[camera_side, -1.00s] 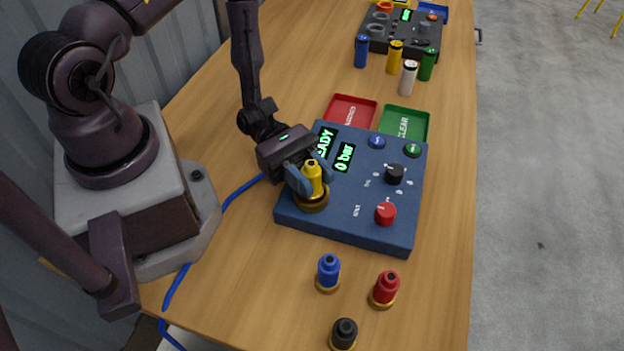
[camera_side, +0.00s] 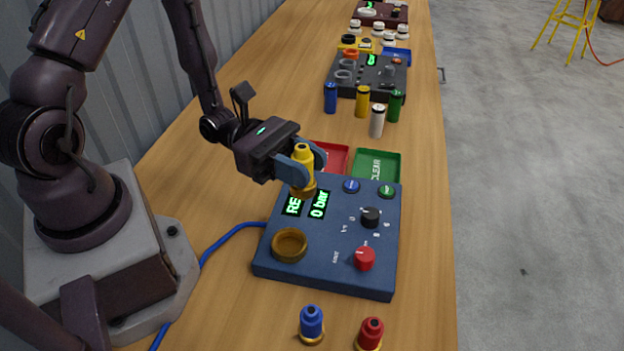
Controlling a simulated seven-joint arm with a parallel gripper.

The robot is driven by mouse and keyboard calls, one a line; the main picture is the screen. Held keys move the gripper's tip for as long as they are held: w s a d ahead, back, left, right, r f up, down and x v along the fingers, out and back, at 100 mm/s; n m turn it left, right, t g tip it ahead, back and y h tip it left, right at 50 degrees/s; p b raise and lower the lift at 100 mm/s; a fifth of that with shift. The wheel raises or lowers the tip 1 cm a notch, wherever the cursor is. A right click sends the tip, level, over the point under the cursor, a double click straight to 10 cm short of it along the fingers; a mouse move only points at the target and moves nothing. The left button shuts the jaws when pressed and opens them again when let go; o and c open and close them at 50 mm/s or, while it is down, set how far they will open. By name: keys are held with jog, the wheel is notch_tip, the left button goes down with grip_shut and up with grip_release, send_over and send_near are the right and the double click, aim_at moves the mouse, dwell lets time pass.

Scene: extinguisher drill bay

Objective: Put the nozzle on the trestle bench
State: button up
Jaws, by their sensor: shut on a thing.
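The yellow nozzle (camera_side: 302,155) with a brass base ring is held upright between the blue fingers of my gripper (camera_side: 304,168). My gripper is shut on it and holds it raised over the far left part of the blue control panel (camera_side: 330,262), partly covering the display text. The brass socket (camera_side: 290,245) on the panel is empty. The wooden trestle bench (camera_side: 225,290) carries the panel. A blue nozzle (camera_side: 312,322) and a red nozzle (camera_side: 371,334) stand on the bench in front of the panel.
A red tray (camera_side: 335,155), partly hidden by my gripper, and a green tray (camera_side: 376,166) lie behind the panel. Several coloured cylinders (camera_side: 363,102) stand farther back by a dark console. A blue hose (camera_side: 225,240) runs left of the panel. Bare wood shows right of the panel.

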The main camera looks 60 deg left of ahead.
jog(key=w+a+r+n+t+y, duration=0.4)
jog(key=w+a+n+t+y, duration=0.35)
jog(key=w+a+t, duration=0.2)
jog(key=s+d+f+m+g+h, duration=0.4)
jog(key=s+d+m+g+h, duration=0.4)
jog(key=s+g, duration=0.5)
jog(key=d+m, duration=0.2)
jog(key=shift+s+d+f, duration=0.15)
jog(key=shift+d+f, duration=0.05)
jog(key=shift+d, duration=0.2)
jog(key=shift+h, duration=0.25)
jog(key=shift+f, duration=4.8)
jog(key=shift+f, duration=0.1)
